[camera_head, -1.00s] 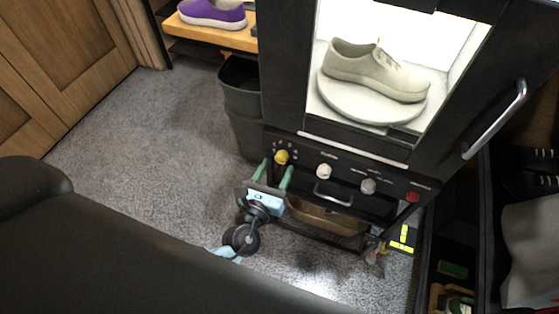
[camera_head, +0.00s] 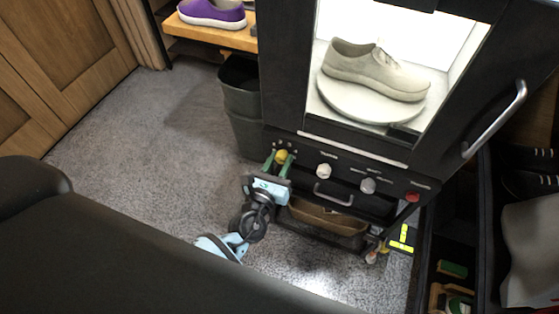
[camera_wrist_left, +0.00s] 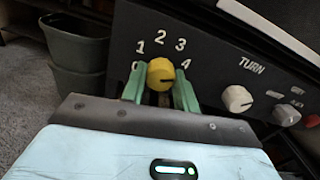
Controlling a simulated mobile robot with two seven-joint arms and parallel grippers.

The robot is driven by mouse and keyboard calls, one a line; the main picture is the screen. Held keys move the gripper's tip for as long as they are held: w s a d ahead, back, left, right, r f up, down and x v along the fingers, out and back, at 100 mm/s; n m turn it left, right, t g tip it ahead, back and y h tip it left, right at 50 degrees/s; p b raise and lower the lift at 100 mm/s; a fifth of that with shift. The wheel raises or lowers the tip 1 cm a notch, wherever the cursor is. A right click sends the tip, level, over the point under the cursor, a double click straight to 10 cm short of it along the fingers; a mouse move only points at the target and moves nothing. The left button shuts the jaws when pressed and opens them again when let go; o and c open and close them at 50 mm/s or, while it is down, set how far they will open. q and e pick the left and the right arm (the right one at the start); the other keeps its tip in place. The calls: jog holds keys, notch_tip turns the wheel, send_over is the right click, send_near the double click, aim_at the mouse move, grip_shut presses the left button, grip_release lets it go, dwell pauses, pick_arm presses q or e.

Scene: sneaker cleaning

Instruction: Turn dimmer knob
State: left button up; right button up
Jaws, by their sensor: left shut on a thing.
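The yellow dimmer knob (camera_head: 282,156) is at the left end of the black control panel under the lit shoe cabinet. In the left wrist view the knob (camera_wrist_left: 160,74) is ringed by the marks 0 to 4, and its dark pointer line points right, toward the 4. My left gripper (camera_head: 281,160) is at the knob. Its two green fingers (camera_wrist_left: 158,88) stand on either side of the knob and are shut on it. My right gripper is not in view.
A white TURN knob (camera_wrist_left: 237,98), a grey knob (camera_head: 368,186) and a red button (camera_head: 412,197) sit further right on the panel. A beige shoe (camera_head: 373,70) stands on the white turntable (camera_head: 335,107). A dark bin (camera_head: 240,88) stands left of the cabinet.

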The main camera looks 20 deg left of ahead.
pick_arm(q)
jog(key=shift+f+n+b, duration=0.15)
jog(key=shift+n+b, duration=0.45)
jog(key=shift+n, duration=0.2)
jog(key=n+b, duration=0.2)
jog(key=n, duration=0.2)
jog(key=shift+b, duration=0.4)
jog(key=shift+d+n+b, duration=0.1)
jog(key=shift+n+b, duration=0.5)
jog(key=shift+n, duration=0.3)
jog(key=shift+n+b, duration=0.4)
jog(key=shift+n, duration=0.3)
jog(key=o, duration=0.8)
jog(key=shift+c, duration=0.2)
jog(key=shift+o, duration=1.1)
jog(key=shift+r, duration=0.2)
